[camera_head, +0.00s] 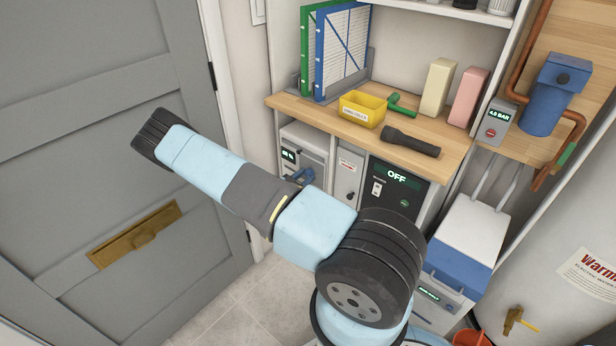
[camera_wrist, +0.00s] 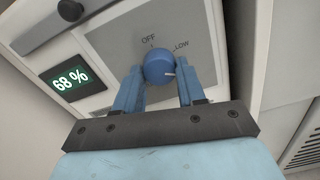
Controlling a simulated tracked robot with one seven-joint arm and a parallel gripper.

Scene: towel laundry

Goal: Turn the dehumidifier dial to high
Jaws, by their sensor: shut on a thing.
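The dehumidifier (camera_head: 312,141) is the white unit under the left end of the worktop in the head view. Its front panel (camera_wrist: 205,28) fills the wrist view, with a lit display (camera_wrist: 70,79) reading 68 %. The round blue dial (camera_wrist: 157,62) sits below the printed words OFF and LOW. Its white mark points right and slightly down, past LOW. My gripper (camera_wrist: 159,80) is shut on the dial, one blue finger on each side. No HIGH label shows. In the head view my arm hides part of the unit, and the dial cannot be made out.
The wooden worktop (camera_head: 290,104) above holds a yellow bin (camera_head: 362,110), a black torch (camera_head: 410,142) and upright filters (camera_head: 342,55). A dark panel reading OFF (camera_head: 397,177) stands right of the dehumidifier. A grey door (camera_head: 90,75) is at left.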

